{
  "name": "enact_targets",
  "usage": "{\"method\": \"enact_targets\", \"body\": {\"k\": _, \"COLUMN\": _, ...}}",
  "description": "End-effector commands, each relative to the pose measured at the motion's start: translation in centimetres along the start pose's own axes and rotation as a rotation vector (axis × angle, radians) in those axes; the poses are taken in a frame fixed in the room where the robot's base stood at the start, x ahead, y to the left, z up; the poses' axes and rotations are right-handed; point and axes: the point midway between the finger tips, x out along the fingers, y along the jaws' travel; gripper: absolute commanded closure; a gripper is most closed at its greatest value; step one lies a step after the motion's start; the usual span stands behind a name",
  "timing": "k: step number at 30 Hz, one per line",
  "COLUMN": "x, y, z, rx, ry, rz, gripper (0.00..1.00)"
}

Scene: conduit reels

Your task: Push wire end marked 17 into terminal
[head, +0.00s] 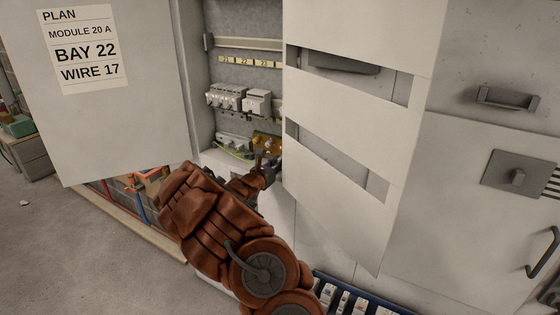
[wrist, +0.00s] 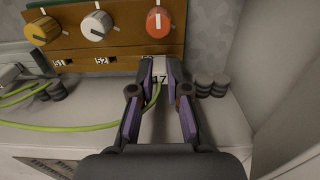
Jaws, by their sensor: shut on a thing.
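In the wrist view my gripper (wrist: 160,72) is shut on the wire end marked 17 (wrist: 159,79), whose white tag shows between the fingertips. A yellow-green wire (wrist: 75,127) runs from it to the left along the pale ledge. The fingertips are at the lower edge of the brown terminal block (wrist: 120,45), below its orange knob (wrist: 158,20). The fingers hide the wire's tip, so I cannot tell whether it is inside a terminal. In the head view my gripper (head: 264,168) is inside the cabinet at the brown block (head: 267,141).
The block also has a white knob (wrist: 96,25) and a yellow knob (wrist: 42,30), with labels 51 and 52 below. Dark round stacks (wrist: 203,85) stand right of the fingers. An open door bears a plan sheet (head: 85,48) reading bay 22, wire 17. A slotted panel (head: 350,130) is close right.

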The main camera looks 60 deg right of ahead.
Motion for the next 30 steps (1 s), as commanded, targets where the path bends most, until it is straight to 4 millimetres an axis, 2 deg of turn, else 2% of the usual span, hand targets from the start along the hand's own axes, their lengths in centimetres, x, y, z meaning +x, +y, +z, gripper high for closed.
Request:
{"method": "enact_targets", "body": {"k": 8, "x": 0.12, "y": -0.03, "z": 0.00, "rx": 0.000, "ry": 0.000, "rz": 0.000, "gripper": 1.00}}
{"method": "enact_targets", "body": {"k": 9, "x": 0.11, "y": -0.02, "z": 0.00, "rx": 0.000, "ry": 0.000, "rz": 0.000, "gripper": 0.84}}
{"method": "enact_targets", "body": {"k": 17, "x": 0.11, "y": -0.02, "z": 0.00, "rx": 0.000, "ry": 0.000, "rz": 0.000, "gripper": 0.57}}
{"method": "enact_targets", "body": {"k": 26, "x": 0.05, "y": 0.00, "z": 0.01, "rx": 0.000, "ry": 0.000, "rz": 0.000, "gripper": 0.56}}
{"method": "enact_targets", "body": {"k": 30, "x": -0.64, "y": 0.11, "z": 0.02, "rx": -0.001, "ry": 0.000, "rz": 0.002, "gripper": 0.56}}
